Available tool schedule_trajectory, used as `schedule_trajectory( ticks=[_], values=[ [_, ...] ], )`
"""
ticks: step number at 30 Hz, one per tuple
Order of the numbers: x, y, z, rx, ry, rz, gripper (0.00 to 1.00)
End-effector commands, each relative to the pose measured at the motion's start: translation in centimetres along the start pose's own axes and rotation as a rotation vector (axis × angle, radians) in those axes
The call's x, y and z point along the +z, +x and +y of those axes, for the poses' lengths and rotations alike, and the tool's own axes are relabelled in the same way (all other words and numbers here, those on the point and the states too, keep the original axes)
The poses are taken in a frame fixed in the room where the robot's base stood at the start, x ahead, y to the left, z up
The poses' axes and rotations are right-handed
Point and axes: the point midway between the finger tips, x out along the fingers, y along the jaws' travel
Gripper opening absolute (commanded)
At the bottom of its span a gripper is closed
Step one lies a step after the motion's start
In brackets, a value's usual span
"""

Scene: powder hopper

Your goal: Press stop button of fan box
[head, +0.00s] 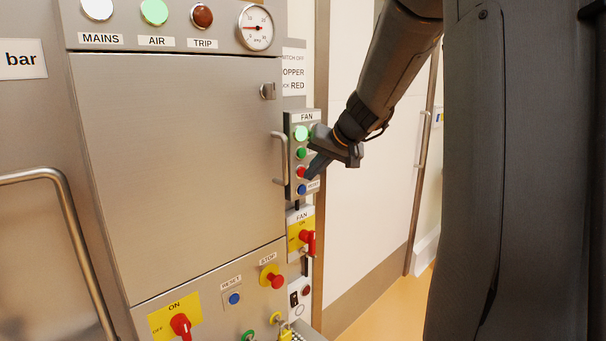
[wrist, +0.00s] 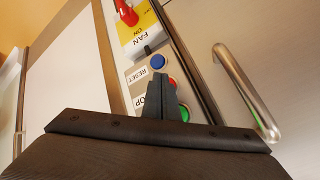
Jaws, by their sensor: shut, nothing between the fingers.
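The fan box (head: 291,140) is a narrow grey box labelled FAN beside the cabinet door. From top down it has a pale green lamp (head: 301,133), a green button (head: 301,153), the red stop button (head: 301,172) and a blue reset button (head: 302,189). My gripper (head: 308,175) is shut and empty, its tips right at the red button from the right. The wrist view shows the box upside down: the shut fingers (wrist: 160,78) partly cover the red button (wrist: 172,83), with the blue button (wrist: 158,61) just beyond. I cannot tell whether the tips touch the red button.
A metal door handle (head: 281,158) stands out close left of the box. Below is a fan switch with a red handle (head: 308,241) on yellow. The cabinet carries another red stop button (head: 276,281) lower down. White wall panels (head: 365,200) lie to the right.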

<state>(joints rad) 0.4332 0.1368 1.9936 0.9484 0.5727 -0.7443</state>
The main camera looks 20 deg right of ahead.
Motion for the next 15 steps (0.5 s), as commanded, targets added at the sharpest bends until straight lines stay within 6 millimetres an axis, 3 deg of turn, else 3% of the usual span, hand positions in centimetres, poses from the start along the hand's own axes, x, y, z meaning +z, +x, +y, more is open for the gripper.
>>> schedule_trajectory(
  ticks=[15],
  values=[
    [-0.24,0.33,-0.22,0.000,-0.001,0.000,0.00]
  ],
)
